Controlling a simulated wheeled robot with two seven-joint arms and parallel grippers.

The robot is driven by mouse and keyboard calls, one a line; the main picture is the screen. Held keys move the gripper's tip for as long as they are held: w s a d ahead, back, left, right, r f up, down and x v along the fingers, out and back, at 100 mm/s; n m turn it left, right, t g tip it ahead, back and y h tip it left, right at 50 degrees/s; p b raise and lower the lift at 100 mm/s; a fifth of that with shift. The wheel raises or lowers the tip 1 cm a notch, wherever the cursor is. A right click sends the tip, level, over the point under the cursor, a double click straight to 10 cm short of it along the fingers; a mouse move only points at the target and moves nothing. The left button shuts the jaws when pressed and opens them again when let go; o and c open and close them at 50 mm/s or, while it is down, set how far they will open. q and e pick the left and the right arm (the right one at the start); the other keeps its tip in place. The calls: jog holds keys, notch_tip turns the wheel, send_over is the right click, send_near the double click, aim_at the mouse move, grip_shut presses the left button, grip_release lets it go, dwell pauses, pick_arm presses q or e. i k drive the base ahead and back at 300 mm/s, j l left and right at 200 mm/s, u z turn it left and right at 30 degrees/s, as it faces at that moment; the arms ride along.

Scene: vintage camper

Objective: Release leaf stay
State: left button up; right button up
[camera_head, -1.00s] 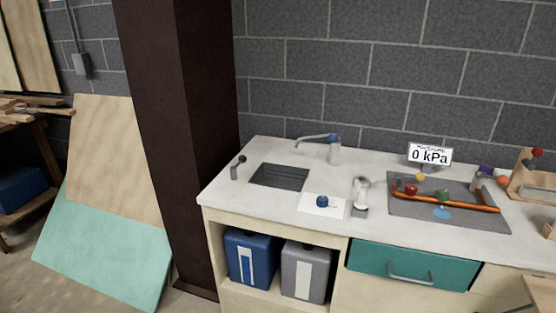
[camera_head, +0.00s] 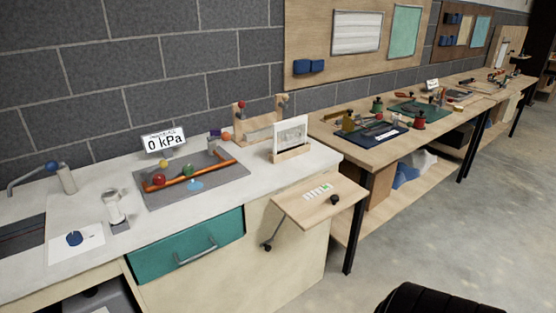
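A small wooden leaf (camera_head: 318,203) sticks out from the right end of the cream cabinet, below the white counter. It looks raised and roughly level. A thin dark stay (camera_head: 271,233) runs from under the leaf's near-left corner down to a black knob (camera_head: 266,246) near the cabinet front. How the stay latches is too small to tell.
The counter (camera_head: 255,180) carries a grey mat with an orange bar (camera_head: 193,174), a gauge reading 0 kPa (camera_head: 163,141) and a framed card (camera_head: 290,134). A teal drawer (camera_head: 188,246) is shut. A workbench (camera_head: 378,150) stands right. Floor right of the leaf looks open.

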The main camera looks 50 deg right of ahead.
aim_at(268, 248)
jog(key=z, duration=1.5)
